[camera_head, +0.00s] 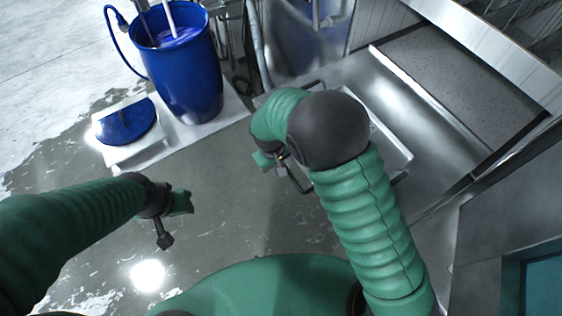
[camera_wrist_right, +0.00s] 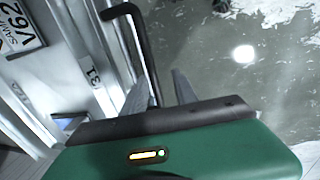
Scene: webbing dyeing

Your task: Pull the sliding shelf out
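The sliding shelf (camera_head: 393,148) shows as a pale, metal-edged tray low at the machine, largely hidden behind my right arm. Its dark bar handle (camera_head: 297,178) sticks out toward the floor side. In the right wrist view the black handle (camera_wrist_right: 143,42) bends and runs down toward my right gripper (camera_wrist_right: 162,90). The two grey fingers are apart with the bar between them, and a gap shows beside the right finger. In the head view my right gripper (camera_head: 272,162) is beside the handle, partly hidden by its wrist. My left gripper (camera_head: 176,222) is open and empty above the floor.
A blue barrel (camera_head: 188,75) with purple liquid stands on a white platform (camera_head: 231,110), beside a blue lid (camera_head: 126,122). Metal machine panels (camera_head: 440,110) fill the right side. A labelled panel (camera_wrist_right: 22,35) stands left in the wrist view. The wet floor (camera_head: 225,215) is clear.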

